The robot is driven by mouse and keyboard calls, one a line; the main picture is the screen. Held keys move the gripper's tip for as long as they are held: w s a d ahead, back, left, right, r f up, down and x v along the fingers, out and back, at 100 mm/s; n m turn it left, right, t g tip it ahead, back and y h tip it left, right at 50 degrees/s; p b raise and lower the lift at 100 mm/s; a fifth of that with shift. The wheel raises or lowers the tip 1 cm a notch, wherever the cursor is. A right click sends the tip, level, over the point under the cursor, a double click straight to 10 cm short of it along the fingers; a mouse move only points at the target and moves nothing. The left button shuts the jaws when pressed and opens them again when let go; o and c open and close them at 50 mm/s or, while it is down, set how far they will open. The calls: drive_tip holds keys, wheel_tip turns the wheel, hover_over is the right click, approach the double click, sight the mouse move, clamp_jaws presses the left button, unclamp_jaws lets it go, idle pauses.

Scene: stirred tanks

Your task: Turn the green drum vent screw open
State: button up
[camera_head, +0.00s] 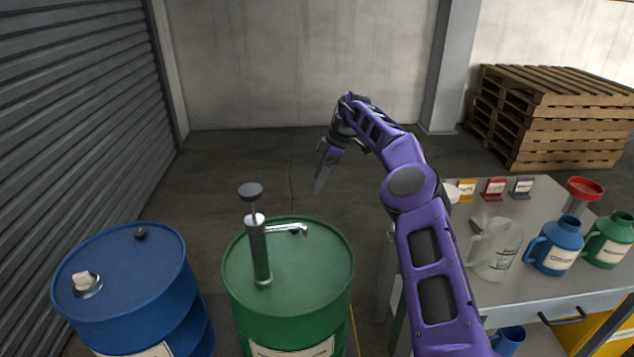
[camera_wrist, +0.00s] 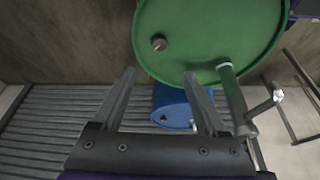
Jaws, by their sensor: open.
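The green drum (camera_head: 325,262) stands upright in the middle foreground, and its lid fills the top of the wrist view (camera_wrist: 205,30). The vent screw (camera_wrist: 159,43) is a small dark round knob near the lid's edge. In the head view I cannot clearly make it out near the spout's end. A grey hand pump (camera_head: 259,250) rises from the lid; it also shows in the wrist view (camera_wrist: 232,95). My gripper (camera_head: 319,183) is open and empty, above and behind the drum in the head view. In the wrist view its fingertips (camera_wrist: 159,73) are apart from the screw.
A blue drum (camera_head: 120,260) stands left of the green one, with its own cap and bung. A grey bench (camera_head: 545,285) at right holds a clear jug (camera_head: 495,250), blue (camera_head: 557,248) and green containers (camera_head: 608,242). Pallets (camera_head: 550,115) are stacked behind. The floor behind the drums is clear.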

drive_tip(key=s+a+r+n+t+h+p, duration=0.1)
drive_tip(key=s+a+n+t+h+p, duration=0.2)
drive_tip(key=a+n, duration=0.65)
drive_tip(key=s+d+f+n+t+h+p, duration=0.15)
drive_tip(key=s+n, duration=0.25)
drive_tip(key=n, duration=0.5)
drive_tip(key=shift+m+g+h, duration=0.25)
drive_tip(key=x, duration=0.5)
drive_tip(key=b+x, duration=0.1)
drive_tip(key=x, duration=1.1)
drive_tip(key=shift+w+a, duration=0.15)
drive_tip(key=shift+a, duration=0.2)
clamp_jaws()
